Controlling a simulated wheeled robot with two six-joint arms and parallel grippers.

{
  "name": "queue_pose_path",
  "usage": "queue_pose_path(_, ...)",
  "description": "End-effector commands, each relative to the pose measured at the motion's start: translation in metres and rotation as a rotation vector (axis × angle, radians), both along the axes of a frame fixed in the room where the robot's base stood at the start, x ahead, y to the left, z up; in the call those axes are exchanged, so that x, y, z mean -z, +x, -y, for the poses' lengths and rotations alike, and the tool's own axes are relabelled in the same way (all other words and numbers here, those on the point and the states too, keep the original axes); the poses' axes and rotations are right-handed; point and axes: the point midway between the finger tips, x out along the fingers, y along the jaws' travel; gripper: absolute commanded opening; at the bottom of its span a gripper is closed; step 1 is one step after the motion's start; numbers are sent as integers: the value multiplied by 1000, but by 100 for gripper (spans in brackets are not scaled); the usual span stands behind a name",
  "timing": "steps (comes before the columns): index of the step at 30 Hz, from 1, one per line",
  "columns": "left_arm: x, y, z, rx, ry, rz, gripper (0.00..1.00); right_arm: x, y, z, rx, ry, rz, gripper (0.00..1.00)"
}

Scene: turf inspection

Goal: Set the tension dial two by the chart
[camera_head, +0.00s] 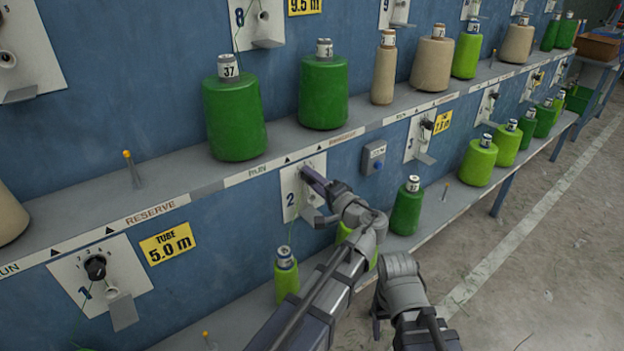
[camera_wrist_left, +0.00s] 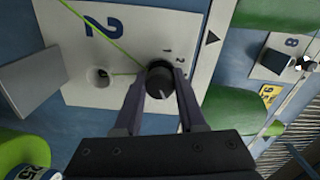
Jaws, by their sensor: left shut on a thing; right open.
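Tension dial two, a black knob (camera_wrist_left: 160,80), sits on the white plate marked 2 (camera_wrist_left: 75,60), with small figures beside it and a pale pointer mark on its face. My left gripper (camera_wrist_left: 160,92) is shut on the dial, one finger on each side. In the head view, the left gripper (camera_head: 314,180) reaches plate 2 (camera_head: 290,200) and mostly hides the dial. A green thread crosses the plate near a round hole (camera_wrist_left: 100,76). My right gripper (camera_head: 378,312) is low at the front, partly hidden by its arm, open. No chart is readable here.
Plate 1 (camera_head: 98,280), at left, has a dial and a yellow tag (camera_head: 168,243) reading 5.0 m. Several green and tan spools line the shelves. The floor at right is clear.

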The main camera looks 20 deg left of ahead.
Motion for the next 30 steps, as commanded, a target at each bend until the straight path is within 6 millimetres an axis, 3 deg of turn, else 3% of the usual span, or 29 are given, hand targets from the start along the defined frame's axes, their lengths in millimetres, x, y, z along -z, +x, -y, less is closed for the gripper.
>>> queue_pose_path(12,0,0,0,0,147,-190,0,0,0,0,0,0,0,70)
queue_pose_path(30,0,0,0,0,186,-242,0,0,0,0,0,0,0,70)
